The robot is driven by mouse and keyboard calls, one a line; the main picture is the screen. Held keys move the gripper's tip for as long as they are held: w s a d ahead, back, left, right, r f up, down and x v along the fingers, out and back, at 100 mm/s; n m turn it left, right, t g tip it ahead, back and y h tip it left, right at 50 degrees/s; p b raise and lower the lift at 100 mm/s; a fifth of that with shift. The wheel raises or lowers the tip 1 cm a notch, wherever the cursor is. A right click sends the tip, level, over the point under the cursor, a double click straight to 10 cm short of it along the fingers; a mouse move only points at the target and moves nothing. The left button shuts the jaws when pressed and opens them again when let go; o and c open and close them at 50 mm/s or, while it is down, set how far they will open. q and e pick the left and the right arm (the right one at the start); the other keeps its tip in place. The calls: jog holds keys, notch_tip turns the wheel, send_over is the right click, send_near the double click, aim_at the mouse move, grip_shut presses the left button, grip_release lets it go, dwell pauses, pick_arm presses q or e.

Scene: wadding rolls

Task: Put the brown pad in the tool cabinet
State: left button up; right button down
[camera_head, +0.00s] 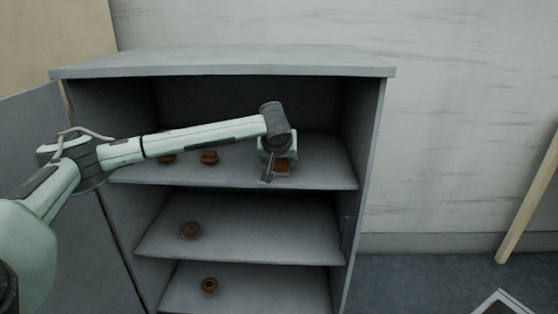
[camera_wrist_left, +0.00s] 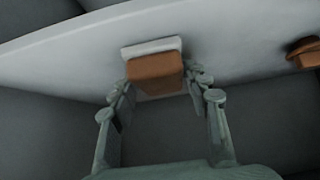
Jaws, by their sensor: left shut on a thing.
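The brown pad (camera_wrist_left: 155,70) is a blocky brown piece between the fingers of my left gripper (camera_wrist_left: 158,88) in the left wrist view. A pale flat piece (camera_wrist_left: 150,47) shows just behind it. In the head view my left gripper (camera_head: 276,168) points down at the right part of the upper shelf, inside the open grey tool cabinet (camera_head: 225,60). The brown pad (camera_head: 283,164) shows partly there between the fingers, at or just above the shelf; I cannot tell if it touches. My right gripper is not in view.
Brown round pieces sit on the upper shelf (camera_head: 209,157), middle shelf (camera_head: 190,231) and lower shelf (camera_head: 210,287). Another brown piece (camera_wrist_left: 304,54) shows at the right in the wrist view. The cabinet door (camera_head: 60,180) stands open at left. A wooden pole (camera_head: 528,200) leans at right.

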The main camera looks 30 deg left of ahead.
pick_arm(q)
jog(key=shift+f, duration=0.1)
jog(key=o, duration=1.3)
jog(key=shift+c, duration=0.2)
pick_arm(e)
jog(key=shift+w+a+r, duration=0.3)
